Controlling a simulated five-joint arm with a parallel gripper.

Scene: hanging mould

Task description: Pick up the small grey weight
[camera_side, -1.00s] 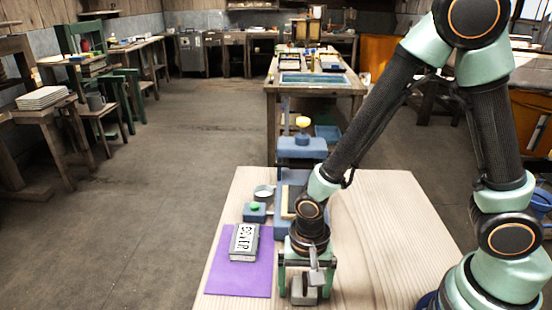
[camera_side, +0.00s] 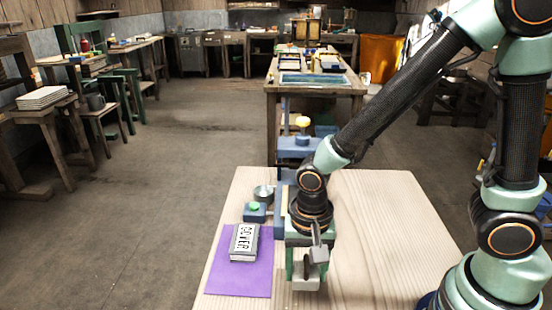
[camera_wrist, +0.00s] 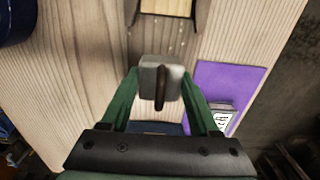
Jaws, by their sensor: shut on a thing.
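The small grey weight (camera_side: 305,283) is a blocky grey piece between the green fingers of my gripper (camera_side: 306,270) in the side view. It is held just above the front part of the wooden table. In the wrist view the weight (camera_wrist: 148,82) shows from above, with a dark brown upright bar on it. The two green fingers of my gripper (camera_wrist: 160,88) close on it from left and right. Its underside is hidden.
A purple mat (camera_side: 232,280) with a grey block marked with black letters (camera_side: 245,243) lies left of my gripper. Behind are a blue box with a green top (camera_side: 254,212), a round metal dish (camera_side: 263,192) and a blue stand with a yellow knob (camera_side: 301,145). The table's right side is clear.

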